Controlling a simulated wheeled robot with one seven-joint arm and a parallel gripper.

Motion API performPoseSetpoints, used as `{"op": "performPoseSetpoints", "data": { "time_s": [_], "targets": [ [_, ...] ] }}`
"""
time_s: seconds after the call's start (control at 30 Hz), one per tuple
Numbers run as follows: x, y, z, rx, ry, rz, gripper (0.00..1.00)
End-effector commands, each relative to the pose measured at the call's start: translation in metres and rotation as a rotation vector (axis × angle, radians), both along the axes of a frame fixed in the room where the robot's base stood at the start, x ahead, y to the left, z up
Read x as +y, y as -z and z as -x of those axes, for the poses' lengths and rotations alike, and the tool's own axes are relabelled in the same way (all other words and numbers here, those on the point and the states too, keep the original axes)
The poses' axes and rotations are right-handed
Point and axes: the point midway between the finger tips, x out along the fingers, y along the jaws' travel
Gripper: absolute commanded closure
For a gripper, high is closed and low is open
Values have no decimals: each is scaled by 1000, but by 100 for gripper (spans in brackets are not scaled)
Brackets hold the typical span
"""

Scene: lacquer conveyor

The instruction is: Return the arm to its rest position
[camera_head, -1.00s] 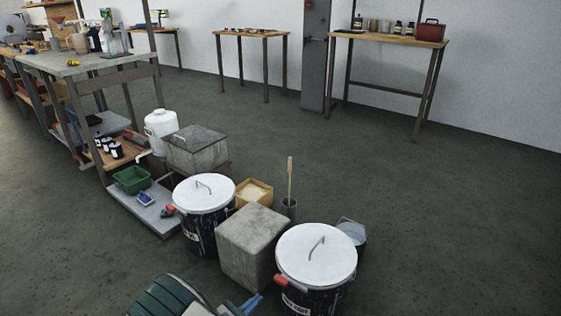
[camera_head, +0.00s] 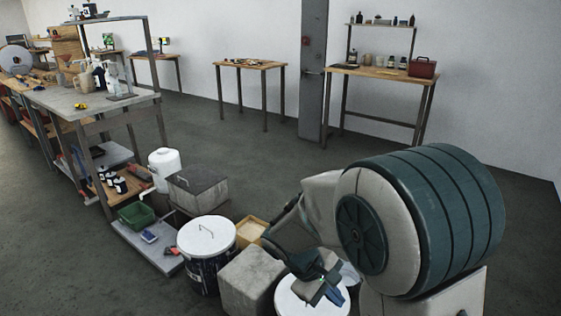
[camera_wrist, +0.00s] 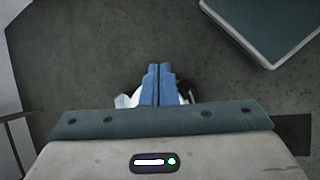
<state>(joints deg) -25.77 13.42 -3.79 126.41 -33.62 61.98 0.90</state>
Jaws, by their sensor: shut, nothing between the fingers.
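My gripper (camera_wrist: 157,84) shows in the wrist view with its two blue fingers pressed together and nothing between them. In the head view my gripper (camera_head: 331,295) points down over the right-hand white-lidded bucket (camera_head: 294,298). It covers part of that lid. My arm is folded up at the right of the head view, its large teal and white joint close to the camera. In the wrist view, the fingers hide most of a pale object beneath them.
A grey block (camera_head: 249,279) stands between that bucket and another white-lidded bucket (camera_head: 207,238). A grey box (camera_head: 198,190), a green bin (camera_head: 137,215) and a long workbench (camera_head: 75,98) lie to the left. Back tables (camera_head: 250,65) line the wall. The middle floor is clear.

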Motion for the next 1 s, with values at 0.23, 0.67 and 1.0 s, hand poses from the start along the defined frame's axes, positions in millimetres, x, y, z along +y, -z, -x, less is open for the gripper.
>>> {"op": "performPoseSetpoints", "data": {
  "time_s": [0.23, 0.67, 1.0],
  "targets": [
    [-22, -94, 41, -155, 264, -243, 100],
    [-30, -202, 98, -453, 621, -581, 100],
    [-29, -215, 106, -511, 677, -637, 100]
  ]
}}
